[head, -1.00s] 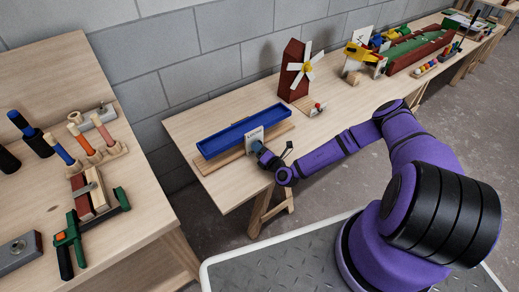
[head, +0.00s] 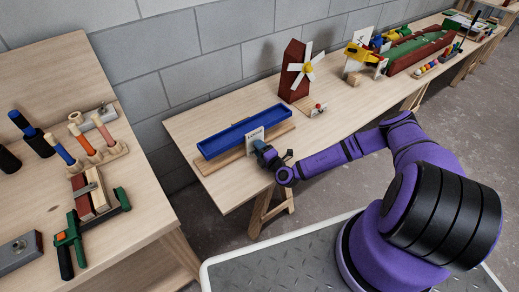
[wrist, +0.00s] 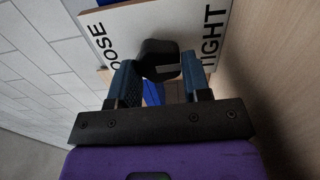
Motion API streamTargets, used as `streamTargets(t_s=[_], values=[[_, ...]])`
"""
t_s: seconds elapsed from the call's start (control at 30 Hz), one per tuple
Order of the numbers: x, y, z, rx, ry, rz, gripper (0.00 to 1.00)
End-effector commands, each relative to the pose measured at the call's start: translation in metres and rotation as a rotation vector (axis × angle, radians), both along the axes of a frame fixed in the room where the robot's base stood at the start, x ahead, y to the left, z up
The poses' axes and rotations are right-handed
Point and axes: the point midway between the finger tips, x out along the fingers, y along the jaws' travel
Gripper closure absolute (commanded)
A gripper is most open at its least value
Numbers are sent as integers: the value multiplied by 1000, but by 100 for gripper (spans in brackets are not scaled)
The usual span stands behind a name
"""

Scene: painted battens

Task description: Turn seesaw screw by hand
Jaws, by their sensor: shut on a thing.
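The seesaw is a long blue trough (head: 230,138) over a wooden base board (head: 226,160) on the table. A white plate (head: 255,135) stands at its front; in the wrist view the plate (wrist: 112,28) reads "TIGHT" on the right and partly "OOSE" on the left. A black screw knob (wrist: 160,58) sits in front of the plate. My gripper (wrist: 161,75) is shut on the knob, with one blue finger on each side. In the head view my gripper (head: 262,150) meets the plate and hides the knob.
A red windmill (head: 292,72) and a small block with a red knob (head: 318,110) stand farther right on the table (head: 195,122). Several more toys lie beyond. At left, another bench (head: 120,215) holds tools and a green clamp (head: 72,235).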

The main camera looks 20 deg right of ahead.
Motion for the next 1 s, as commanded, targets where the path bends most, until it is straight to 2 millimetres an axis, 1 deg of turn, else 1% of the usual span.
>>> streamTargets(t_s=[0.33, 0.37, 0.4, 0.47, 0.8, 0.87, 1.0], values=[[-1, 0, -2, 1, 4, 0, 80], [-1, 0, -2, 1, 4, 0, 54], [-1, 0, -2, 1, 4, 1, 44], [-1, 0, -1, 1, 3, 0, 31], [-2, -1, -1, 1, 1, 0, 30], [-7, -3, -1, 1, 1, 0, 30], [-25, -9, -1, 0, 3, 0, 30]])
